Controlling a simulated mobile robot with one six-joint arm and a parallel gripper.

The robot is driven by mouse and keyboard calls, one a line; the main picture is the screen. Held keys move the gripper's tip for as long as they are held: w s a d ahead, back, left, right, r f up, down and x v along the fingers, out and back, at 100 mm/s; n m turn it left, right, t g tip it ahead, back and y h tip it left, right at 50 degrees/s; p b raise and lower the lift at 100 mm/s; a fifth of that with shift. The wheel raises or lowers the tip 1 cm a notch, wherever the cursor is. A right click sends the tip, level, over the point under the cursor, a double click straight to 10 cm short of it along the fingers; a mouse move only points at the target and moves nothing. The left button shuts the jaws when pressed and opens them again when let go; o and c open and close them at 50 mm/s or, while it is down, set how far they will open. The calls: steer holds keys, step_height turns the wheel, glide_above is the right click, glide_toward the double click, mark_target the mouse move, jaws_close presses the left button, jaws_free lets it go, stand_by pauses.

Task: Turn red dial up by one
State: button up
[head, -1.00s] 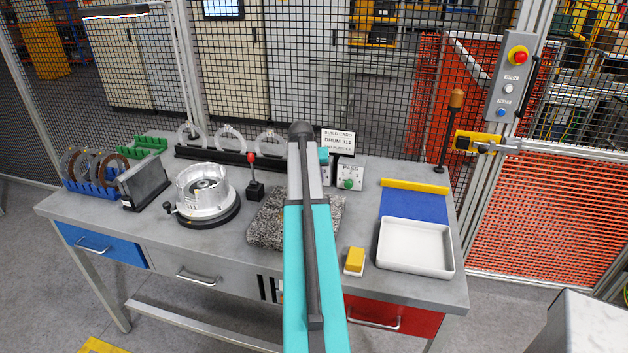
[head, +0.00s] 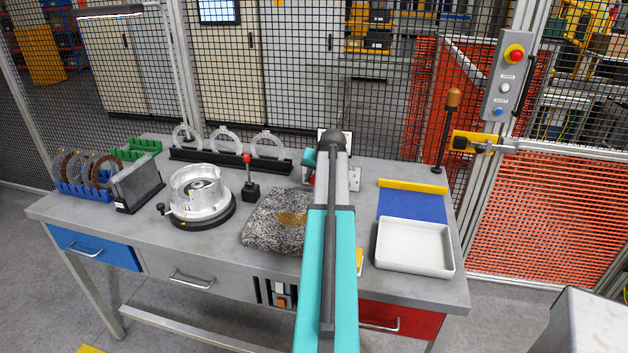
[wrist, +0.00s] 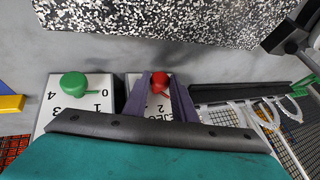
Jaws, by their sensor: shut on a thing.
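The red dial (wrist: 160,78) shows in the wrist view, on a white plate with printed figures. My gripper (wrist: 162,80) has one finger on each side of it and is shut on it. The fingers and the gripper body cover much of the plate, so the dial's setting cannot be read. The green dial (wrist: 74,83) sits beside it on its own white plate with the figures 0, 1, 3 and 4 visible. In the head view my arm covers most of both dial plates.
A black rack with clear rings (head: 226,160) stands behind. A white tray (head: 413,246) is at the right.

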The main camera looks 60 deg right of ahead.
steer(key=shift+d+r, duration=0.1)
steer(key=o, duration=1)
steer(key=shift+s, duration=0.1)
steer(key=shift+b+v, duration=1.1)
steer(key=shift+v, duration=5.75)
